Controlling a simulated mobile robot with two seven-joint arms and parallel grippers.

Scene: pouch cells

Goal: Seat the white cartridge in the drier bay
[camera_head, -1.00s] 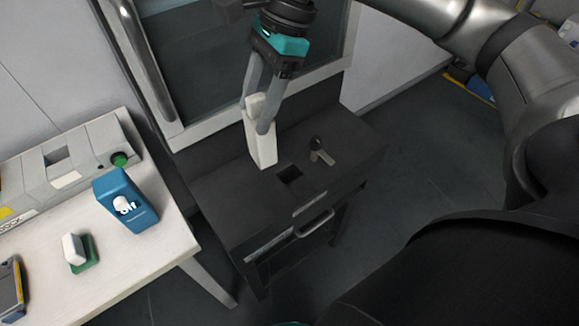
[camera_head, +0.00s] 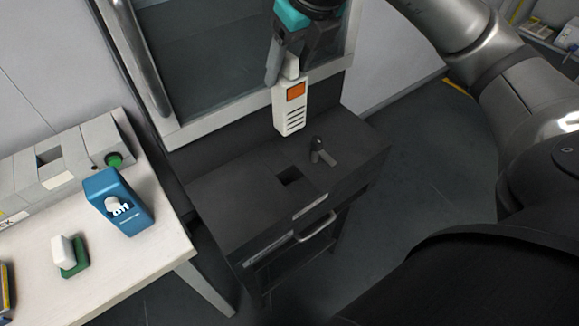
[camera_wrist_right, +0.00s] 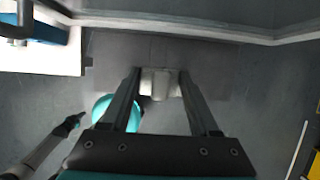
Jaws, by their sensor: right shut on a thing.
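The white cartridge (camera_head: 291,118) has an orange label and dark slots on its face. My right gripper (camera_head: 284,72) is shut on its top and holds it upright in the air, above the back of the dark cabinet (camera_head: 235,200). In the right wrist view the white cartridge (camera_wrist_right: 160,84) shows between the two fingers of the right gripper (camera_wrist_right: 158,78). The drier bay looks to be the square dark opening (camera_head: 288,177) in the cabinet's top; it is empty and below the cartridge.
A small dark lever (camera_head: 322,153) stands on the cabinet top right of the opening. A drawer handle (camera_head: 318,227) is on the front. At left, a white table (camera_head: 150,262) bears a blue box (camera_head: 119,202), a grey unit with a green button (camera_head: 114,159) and a green-and-white block (camera_head: 70,256).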

